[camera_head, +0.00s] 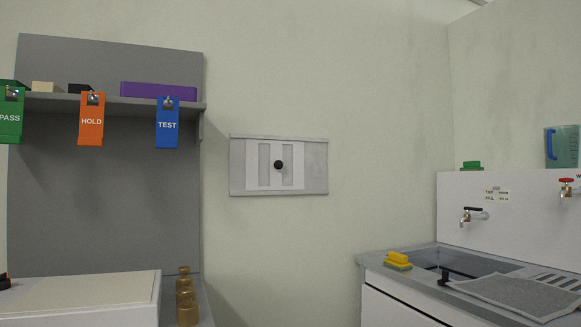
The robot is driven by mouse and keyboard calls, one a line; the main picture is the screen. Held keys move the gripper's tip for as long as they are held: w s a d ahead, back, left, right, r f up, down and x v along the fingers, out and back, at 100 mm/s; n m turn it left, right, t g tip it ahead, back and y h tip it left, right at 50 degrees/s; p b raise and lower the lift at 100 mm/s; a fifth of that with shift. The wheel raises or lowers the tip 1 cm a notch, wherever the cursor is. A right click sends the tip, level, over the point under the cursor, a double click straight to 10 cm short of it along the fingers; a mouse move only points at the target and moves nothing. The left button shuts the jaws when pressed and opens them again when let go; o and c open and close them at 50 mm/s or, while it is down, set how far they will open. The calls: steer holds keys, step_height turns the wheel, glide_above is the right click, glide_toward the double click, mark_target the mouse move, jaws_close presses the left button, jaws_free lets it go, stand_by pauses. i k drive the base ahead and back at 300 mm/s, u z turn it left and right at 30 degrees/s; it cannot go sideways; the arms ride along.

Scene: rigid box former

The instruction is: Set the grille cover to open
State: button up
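The grille cover (252,165) is a pale slatted plate in a grey frame (314,168) on the wall, near the middle of the view. A round black knob (278,165) sticks out from it near the centre. Two darker grey vertical strips show between the lighter bars, left of and behind the knob. I cannot tell whether they are open slots. My gripper is not in view.
A grey shelf unit (105,190) with green, orange and blue tags stands on the left. A sink counter (375,262) with taps, sponge and jug is on the right. The wall around the grille is clear.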

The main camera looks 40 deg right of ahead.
mark_target(252, 145)
steer(key=z, duration=0.85)
steer(key=i, duration=0.9)
steer(key=z, duration=0.85)
